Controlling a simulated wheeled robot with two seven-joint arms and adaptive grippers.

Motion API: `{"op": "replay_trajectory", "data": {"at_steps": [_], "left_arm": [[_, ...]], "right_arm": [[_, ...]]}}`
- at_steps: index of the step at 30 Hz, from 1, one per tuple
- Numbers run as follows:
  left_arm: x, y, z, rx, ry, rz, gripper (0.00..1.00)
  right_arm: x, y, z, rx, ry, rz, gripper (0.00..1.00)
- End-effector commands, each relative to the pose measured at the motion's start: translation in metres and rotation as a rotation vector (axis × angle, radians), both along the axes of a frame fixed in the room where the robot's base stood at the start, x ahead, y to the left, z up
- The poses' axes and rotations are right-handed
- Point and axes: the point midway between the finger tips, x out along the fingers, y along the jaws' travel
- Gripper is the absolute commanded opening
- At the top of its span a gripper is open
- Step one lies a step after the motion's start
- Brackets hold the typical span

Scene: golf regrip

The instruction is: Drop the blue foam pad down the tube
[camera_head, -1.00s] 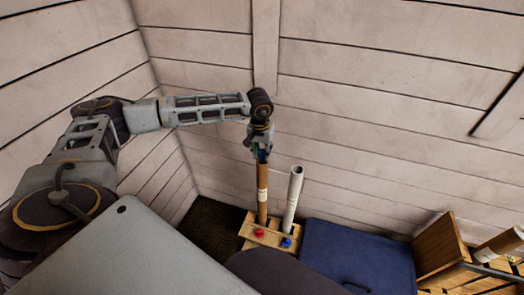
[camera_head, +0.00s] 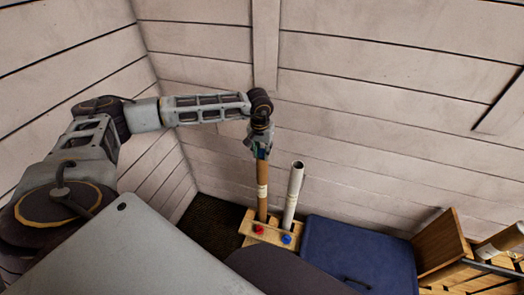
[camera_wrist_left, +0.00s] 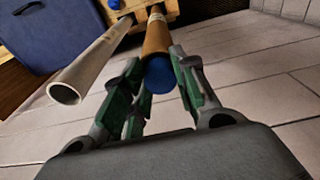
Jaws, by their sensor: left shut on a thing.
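A blue foam pad (camera_wrist_left: 160,78) shows as a round blue face at the open end of the brown tube (camera_head: 262,192) in the left wrist view. The brown tube stands upright in a wooden stand (camera_head: 270,235), beside a white tube (camera_head: 293,195) with an open, dark mouth. My left gripper (camera_head: 261,153) is over the top of the brown tube, with its fingers on either side of the blue pad and shut on it. Whether the pad's lower part is inside the tube cannot be told. My right gripper is not in view.
A red knob (camera_head: 259,231) and a blue knob (camera_head: 286,239) sit on the stand's front. A dark blue case (camera_head: 355,255) lies right of the stand, with a wooden crate (camera_head: 440,248) farther right. A plank wall (camera_head: 370,130) rises close behind.

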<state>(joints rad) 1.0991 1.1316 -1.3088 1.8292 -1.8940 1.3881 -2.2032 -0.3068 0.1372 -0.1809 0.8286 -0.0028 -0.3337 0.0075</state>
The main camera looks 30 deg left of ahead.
Motion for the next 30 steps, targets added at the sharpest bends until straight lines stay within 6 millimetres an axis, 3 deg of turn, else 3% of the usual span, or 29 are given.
{"op": "replay_trajectory", "data": {"at_steps": [5,6,12,23,30], "left_arm": [[0.000,0.000,0.000,0.000,0.000,0.000,0.21],[0.000,0.000,0.000,0.000,0.000,0.000,0.31],[0.000,0.000,0.000,0.000,0.000,0.000,0.53],[0.000,0.000,0.001,0.000,0.000,0.000,0.53],[-0.001,-0.001,0.016,0.000,-0.003,0.000,0.53]], "right_arm": [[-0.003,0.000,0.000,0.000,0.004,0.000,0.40],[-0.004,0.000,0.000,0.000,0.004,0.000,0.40],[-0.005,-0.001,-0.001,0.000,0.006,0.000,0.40],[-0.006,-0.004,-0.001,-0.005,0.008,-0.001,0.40],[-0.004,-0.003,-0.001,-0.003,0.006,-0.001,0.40]]}}
